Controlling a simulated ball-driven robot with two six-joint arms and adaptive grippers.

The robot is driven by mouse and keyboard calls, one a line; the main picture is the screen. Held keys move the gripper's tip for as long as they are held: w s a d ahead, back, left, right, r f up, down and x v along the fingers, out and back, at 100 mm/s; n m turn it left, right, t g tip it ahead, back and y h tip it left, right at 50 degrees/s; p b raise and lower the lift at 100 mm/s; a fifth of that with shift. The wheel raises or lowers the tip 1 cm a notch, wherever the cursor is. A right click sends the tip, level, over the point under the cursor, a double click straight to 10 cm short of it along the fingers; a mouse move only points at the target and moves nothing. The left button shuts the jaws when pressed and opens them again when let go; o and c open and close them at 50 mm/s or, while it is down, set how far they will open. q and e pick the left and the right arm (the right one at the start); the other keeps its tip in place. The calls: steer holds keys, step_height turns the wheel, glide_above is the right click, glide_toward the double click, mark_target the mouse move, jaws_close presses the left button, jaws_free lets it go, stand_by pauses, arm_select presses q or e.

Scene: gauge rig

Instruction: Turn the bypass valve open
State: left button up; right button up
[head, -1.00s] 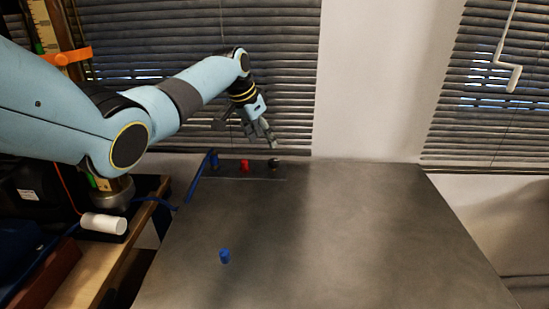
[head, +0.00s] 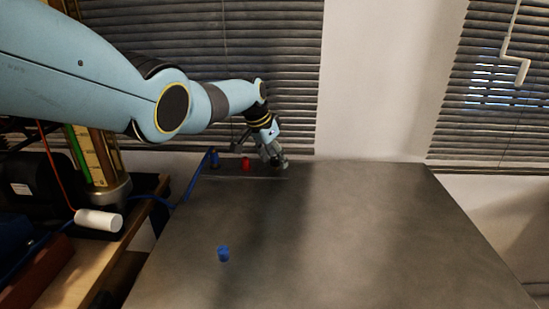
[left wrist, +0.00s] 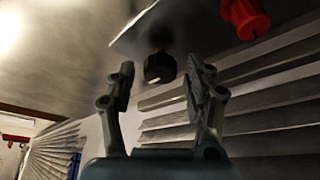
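My left gripper (head: 275,160) is at the far edge of the grey table, over the right end of a panel strip. In the left wrist view my left gripper (left wrist: 162,76) is open, with a black knob (left wrist: 159,67) between and just beyond its fingertips. I cannot tell whether they touch it. In the head view the gripper hides that knob. A red knob (head: 245,163) stands to its left and also shows in the left wrist view (left wrist: 247,18). No label tells which is the bypass valve. My right gripper is out of view.
A blue fitting (head: 214,158) with a blue hose stands at the strip's left end. A small blue cap (head: 223,253) lies on the near left of the table (head: 370,230). The table's middle and right are clear. Window blinds (head: 200,75) hang behind.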

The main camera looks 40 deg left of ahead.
arm_select(q)
jaws_close()
